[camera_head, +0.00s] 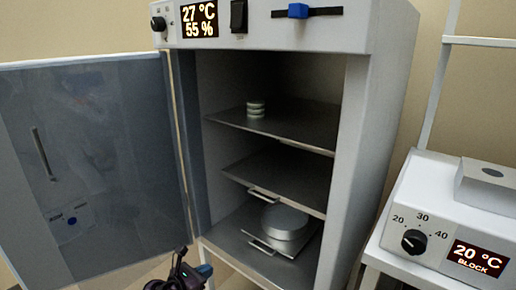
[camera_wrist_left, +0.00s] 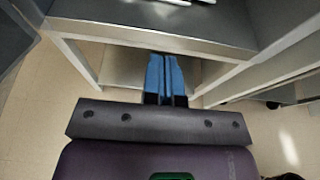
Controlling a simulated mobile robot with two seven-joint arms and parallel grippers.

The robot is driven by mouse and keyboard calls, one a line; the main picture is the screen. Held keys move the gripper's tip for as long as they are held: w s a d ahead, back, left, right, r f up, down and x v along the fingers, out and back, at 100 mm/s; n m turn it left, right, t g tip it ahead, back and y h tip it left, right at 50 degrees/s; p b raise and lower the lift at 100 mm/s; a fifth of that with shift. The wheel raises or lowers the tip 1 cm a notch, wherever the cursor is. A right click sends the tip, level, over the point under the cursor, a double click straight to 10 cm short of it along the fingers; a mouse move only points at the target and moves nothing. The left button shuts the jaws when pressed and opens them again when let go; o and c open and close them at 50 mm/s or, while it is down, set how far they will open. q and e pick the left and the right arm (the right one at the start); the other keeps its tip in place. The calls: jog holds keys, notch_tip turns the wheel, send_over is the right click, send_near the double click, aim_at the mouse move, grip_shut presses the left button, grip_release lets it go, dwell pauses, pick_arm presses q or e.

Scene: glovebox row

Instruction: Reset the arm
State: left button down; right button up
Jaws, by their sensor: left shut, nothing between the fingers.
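My left gripper (camera_head: 202,271) shows at the bottom of the head view, low in front of the incubator's bottom front edge and just right of the open door. In the left wrist view its two blue fingers (camera_wrist_left: 166,78) are together, with nothing between them. They point toward the underside and legs of the incubator's stand. My right gripper is in neither view.
A stack of small dishes (camera_head: 256,108) sits on the upper shelf, and a round metal pan (camera_head: 284,222) on the lowest. A block heater (camera_head: 450,215) stands at right.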

pick_arm(q)
jog(key=s+a+f+n+y, duration=0.2)
jog(key=s+a+n, duration=0.3)
jog(key=s+n, duration=0.55)
jog(key=s+a+f+n+y, duration=0.15)
jog(key=s+a+n, duration=0.5)
jog(key=s, duration=0.65)
jog(key=s+a+f+n+y, duration=0.1)
jog(key=s+a+n+y, duration=0.15)
jog(key=s+n, duration=0.85)
jog(key=s+a+r+n+g+y, duration=0.1)
jog(key=s+a+r+n, duration=0.1)
jog(key=s+n, duration=0.35)
jog(key=s+a+r+n+g, duration=0.2)
jog(key=s+r, duration=0.1)
jog(key=s, duration=0.6)
jog(key=shift+w+d+n+t+y, duration=0.7)
jog(key=shift+d+n+t, duration=0.1)
jog(key=shift+d+n, duration=2.3)
notch_tip(320, 180, up, 9)
jog(key=t+p, duration=0.1)
jog(key=p, duration=1.2)
jog(key=shift+a+n, duration=0.25)
jog(key=shift+n, duration=0.1)
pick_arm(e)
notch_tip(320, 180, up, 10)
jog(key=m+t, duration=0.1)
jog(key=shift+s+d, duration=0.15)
